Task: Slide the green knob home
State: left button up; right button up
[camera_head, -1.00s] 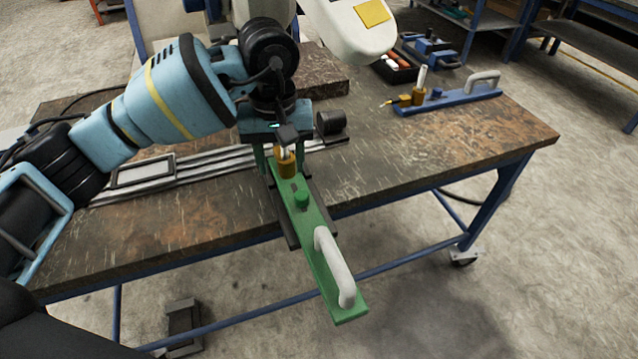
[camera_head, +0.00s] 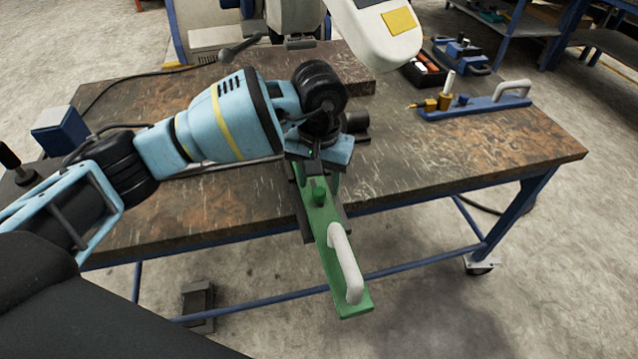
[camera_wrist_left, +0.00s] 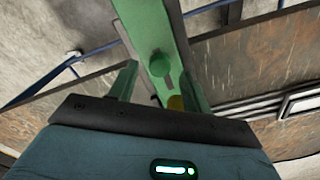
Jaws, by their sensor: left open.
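The green knob (camera_head: 319,190) stands up from a long green bar (camera_head: 334,256), which overhangs the front edge of the table. The bar has a pale handle (camera_head: 346,263) at its near end. My left gripper (camera_head: 316,168) is over the far part of the bar, just behind the knob, and hides the bar's far end. In the left wrist view the knob (camera_wrist_left: 160,65) shows between and beyond the two green fingertips of the open left gripper (camera_wrist_left: 159,82). A brass part shows partly behind the right finger. My right gripper is not in view.
A blue bar (camera_head: 478,108) with a pale handle and brass fitting lies at the table's right. A dark tray (camera_head: 424,72) sits behind it. A white machine head with a yellow patch (camera_head: 398,20) hangs above. The table's (camera_head: 450,160) right front is clear.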

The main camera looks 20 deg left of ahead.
pick_arm(q)
jog(key=shift+f, duration=0.95)
grip_shut()
